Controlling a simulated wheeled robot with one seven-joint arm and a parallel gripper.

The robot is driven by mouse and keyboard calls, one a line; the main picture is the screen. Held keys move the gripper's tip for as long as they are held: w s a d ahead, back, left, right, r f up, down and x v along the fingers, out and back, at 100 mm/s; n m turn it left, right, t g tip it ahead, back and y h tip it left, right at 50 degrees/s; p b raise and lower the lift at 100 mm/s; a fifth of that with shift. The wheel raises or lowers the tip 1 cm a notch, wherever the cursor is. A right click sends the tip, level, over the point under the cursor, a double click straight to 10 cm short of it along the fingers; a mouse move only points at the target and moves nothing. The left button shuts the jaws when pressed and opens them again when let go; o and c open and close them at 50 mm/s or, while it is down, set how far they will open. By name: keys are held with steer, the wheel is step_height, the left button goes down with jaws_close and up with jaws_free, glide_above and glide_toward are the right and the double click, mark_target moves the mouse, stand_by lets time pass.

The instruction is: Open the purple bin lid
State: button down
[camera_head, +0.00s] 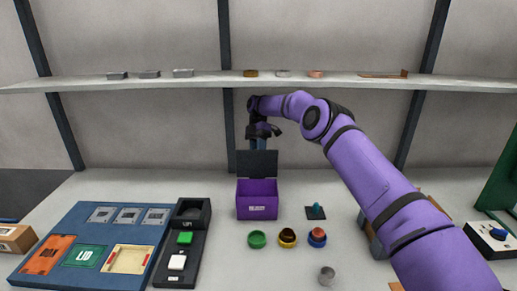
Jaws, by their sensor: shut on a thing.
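The purple bin (257,207) stands on the table at the centre, with a pale label on its front. Its dark lid (257,164) is raised about upright at the back of the bin, and the purple inside shows. My gripper (258,143) is at the top edge of the lid, behind it, reaching down from my purple arm. It is shut on the lid, though the fingertips are mostly hidden by the lid.
A shelf (350,82) with small metal pieces runs behind my arm. A blue board (75,230) and a dark button panel (183,245) lie to the left.

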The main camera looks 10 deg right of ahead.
steer(key=shift+s+a+f, duration=0.15)
steer(key=shift+a+f, duration=0.2)
steer(key=shift+f, duration=0.35)
steer(key=c, duration=0.9)
jaws_free()
steer(key=shift+a, duration=0.15)
steer(key=shift+d, duration=0.25)
steer(key=shift+w+r, duration=0.15)
steer(key=shift+w, duration=0.05)
